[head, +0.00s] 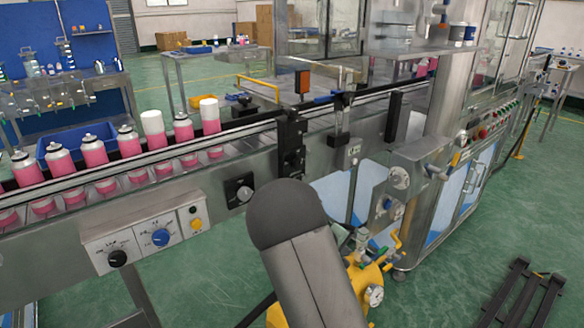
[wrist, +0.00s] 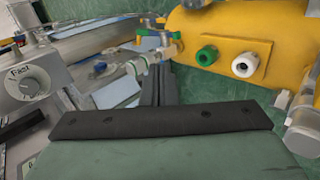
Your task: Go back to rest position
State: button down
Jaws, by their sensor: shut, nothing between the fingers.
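My gripper (wrist: 157,72) shows in the wrist view as two dark fingers pressed together, with nothing between them. It is beside the yellow tank (wrist: 228,25) with its green and white ports, near valve fittings (wrist: 150,62) just beyond the fingertips. Whether it touches them I cannot tell. In the head view my dark grey arm link rises from the bottom middle, and my gripper is not visible there.
A conveyor (head: 130,190) carries several pink cans (head: 95,152), some white-capped. A control box (head: 145,238) is on its side. The yellow tank (head: 368,280) with a gauge is close to my arm. A speed dial (wrist: 34,84) is at left.

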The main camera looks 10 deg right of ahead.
jog(key=s+a+r+m+g+y+p, duration=0.1)
jog(key=s+r+p, duration=0.4)
jog(key=s+r, duration=0.5)
jog(key=s+a+r+m+g+y+p, duration=0.1)
jog(key=s+a+r+y+p, duration=0.3)
jog(key=s+r, duration=0.6)
jog(key=s+a+r+m+g+y+p, duration=0.1)
jog(key=s+a+r+m+y+p, duration=0.2)
jog(key=s, duration=1.2)
notch_tip(320, 180, up, 7)
jog(key=a+p, duration=0.2)
jog(key=p, duration=0.3)
jog(key=shift+s+a+r+g, duration=0.15)
jog(key=shift+s+a+g, duration=0.1)
jog(key=shift+a+g, duration=0.15)
